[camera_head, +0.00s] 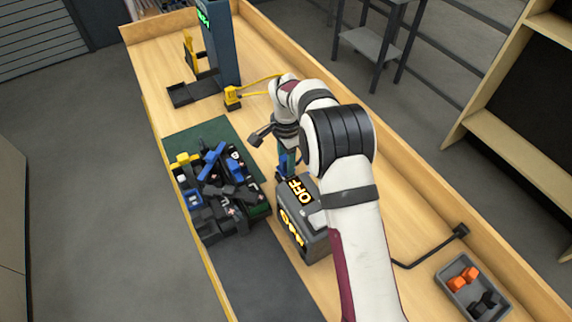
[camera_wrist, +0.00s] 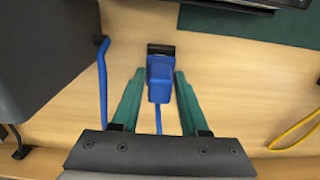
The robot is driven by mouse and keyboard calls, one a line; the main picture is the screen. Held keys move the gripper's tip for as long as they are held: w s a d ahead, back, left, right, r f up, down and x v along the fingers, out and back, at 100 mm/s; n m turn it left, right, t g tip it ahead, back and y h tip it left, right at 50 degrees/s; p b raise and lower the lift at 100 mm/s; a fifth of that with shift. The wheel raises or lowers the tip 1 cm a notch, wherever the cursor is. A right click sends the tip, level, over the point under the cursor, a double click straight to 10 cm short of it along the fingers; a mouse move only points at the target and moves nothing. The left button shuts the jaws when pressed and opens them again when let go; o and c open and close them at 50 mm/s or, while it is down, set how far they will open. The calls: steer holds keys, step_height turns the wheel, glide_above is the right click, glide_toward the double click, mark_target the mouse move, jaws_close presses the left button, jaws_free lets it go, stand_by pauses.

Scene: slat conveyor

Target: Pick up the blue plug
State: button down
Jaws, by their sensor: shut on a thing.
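The blue plug (camera_wrist: 158,80) sits between the green fingers of my gripper (camera_wrist: 158,78) in the wrist view. The fingers are shut on its sides. Its dark end points away from my gripper, and a blue cable (camera_wrist: 158,121) runs back from it between the fingers. In the head view my gripper (camera_head: 286,158) points down beside the dark box with the OFF display (camera_head: 306,197), with a bit of blue showing at its fingers. My arm hides part of this area. I cannot tell whether the plug touches the bench.
A yellow plug (camera_head: 232,97) with a yellow cable lies behind. A blue column (camera_head: 220,45) stands at the back. A grey tray (camera_head: 447,285) holds orange and black pieces at the front right.

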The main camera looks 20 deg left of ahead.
step_height(320, 180, up, 2)
steer(key=d+r, duration=0.9)
steer(key=d, duration=0.2)
steer(key=shift+s+d, duration=0.35)
steer(key=shift+s, duration=0.05)
steer(key=n, duration=1.8)
